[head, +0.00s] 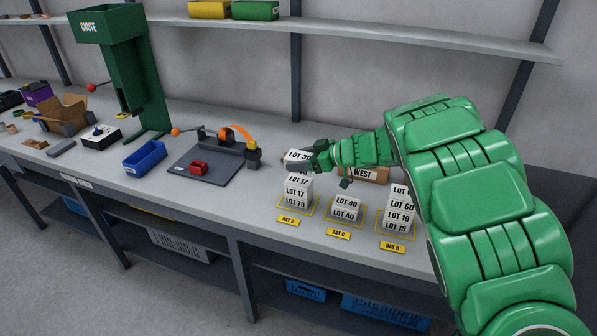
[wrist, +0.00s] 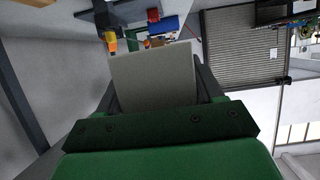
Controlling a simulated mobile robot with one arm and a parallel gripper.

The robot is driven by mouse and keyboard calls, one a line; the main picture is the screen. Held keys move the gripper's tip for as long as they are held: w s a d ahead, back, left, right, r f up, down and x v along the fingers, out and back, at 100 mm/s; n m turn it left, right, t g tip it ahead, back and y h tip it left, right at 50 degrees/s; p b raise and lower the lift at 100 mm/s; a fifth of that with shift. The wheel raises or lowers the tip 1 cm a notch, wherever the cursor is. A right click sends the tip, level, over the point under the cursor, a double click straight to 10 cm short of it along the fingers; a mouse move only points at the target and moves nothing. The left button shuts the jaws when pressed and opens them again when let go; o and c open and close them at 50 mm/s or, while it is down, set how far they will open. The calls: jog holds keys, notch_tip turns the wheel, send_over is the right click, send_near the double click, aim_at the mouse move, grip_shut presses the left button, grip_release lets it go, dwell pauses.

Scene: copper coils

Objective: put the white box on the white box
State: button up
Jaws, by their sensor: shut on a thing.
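My gripper (head: 312,160) is shut on a white box (head: 294,156) marked LOT 30. In the wrist view the pale face of this white box (wrist: 155,76) fills the space between the fingers. The held box is at the top of the left stack of white boxes (head: 298,192), which shows LOT 17 and LOT 70 labels. I cannot tell if it touches the stack. A middle stack (head: 345,207) shows two LOT 40 boxes. A taller right stack (head: 399,213) shows LOT 60, LOT 10 and LOT 15, partly hidden behind my arm.
Yellow bay labels (head: 338,234) lie before the stacks. A WEST cardboard box (head: 368,175) is behind them, partly hidden. A grey fixture with an orange arc (head: 238,134), a blue bin (head: 145,157) and a green chute (head: 122,70) stand to the left. A shelf (head: 400,35) runs above.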

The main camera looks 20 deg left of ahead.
send_over(298, 180)
jog(key=shift+f, duration=2.05)
jog(key=shift+d+f, duration=0.1)
jog(key=shift+f, duration=1.15)
jog(key=shift+f, duration=0.15)
jog(key=o, duration=1.2)
jog(key=shift+f, duration=0.1)
jog(key=shift+v, duration=3.9)
